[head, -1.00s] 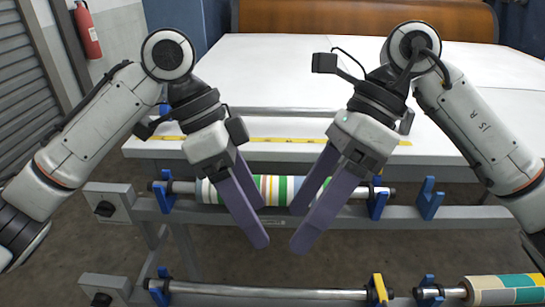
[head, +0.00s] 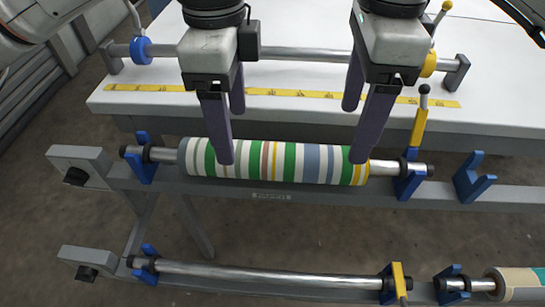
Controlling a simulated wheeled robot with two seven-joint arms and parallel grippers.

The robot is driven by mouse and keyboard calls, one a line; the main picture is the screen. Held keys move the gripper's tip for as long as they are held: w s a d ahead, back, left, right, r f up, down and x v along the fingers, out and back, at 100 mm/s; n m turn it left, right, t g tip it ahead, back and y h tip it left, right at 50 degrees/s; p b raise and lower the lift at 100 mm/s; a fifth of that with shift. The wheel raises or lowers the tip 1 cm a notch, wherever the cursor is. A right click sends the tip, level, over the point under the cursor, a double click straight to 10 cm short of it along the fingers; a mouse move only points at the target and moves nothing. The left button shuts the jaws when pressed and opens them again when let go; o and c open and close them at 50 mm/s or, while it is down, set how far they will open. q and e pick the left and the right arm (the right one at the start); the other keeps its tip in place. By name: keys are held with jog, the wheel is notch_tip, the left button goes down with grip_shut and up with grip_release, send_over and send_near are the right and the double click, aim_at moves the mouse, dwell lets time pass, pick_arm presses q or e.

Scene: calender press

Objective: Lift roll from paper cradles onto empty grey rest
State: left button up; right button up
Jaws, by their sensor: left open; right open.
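A roll (head: 275,160) wrapped in striped green, white, blue and yellow paper lies level on the upper grey rail. Its bare left shaft end sits in a blue cradle (head: 142,168) and its right shaft end in another blue cradle (head: 409,181). My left gripper (head: 232,137) is open over the roll's left part. My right gripper (head: 354,135) is open over its right end. Each gripper's near finger overlaps the roll in the picture, and its far finger stands behind it. I cannot tell whether the fingers touch the paper. I cannot pick out the empty grey rest.
A white table (head: 300,115) lies behind, with a yellow measuring strip (head: 280,92) and a metal bar (head: 290,53) with lever-topped collars. An empty blue cradle (head: 472,178) stands at right. Below are a bare bar (head: 270,276) and another patterned roll (head: 518,283).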

aim_at(235, 146)
pick_arm(q)
notch_tip(235, 146, down, 8)
jog(key=shift+w+f, duration=0.1)
jog(key=shift+f, duration=0.05)
pick_arm(e)
notch_tip(235, 146, down, 8)
jog(key=shift+f, duration=0.15)
pick_arm(q)
jog(key=shift+c, duration=0.4)
pick_arm(e)
jog(key=shift+c, duration=0.4)
pick_arm(q)
jog(key=c, duration=1.4)
pick_arm(e)
jog(key=c, duration=1.4)
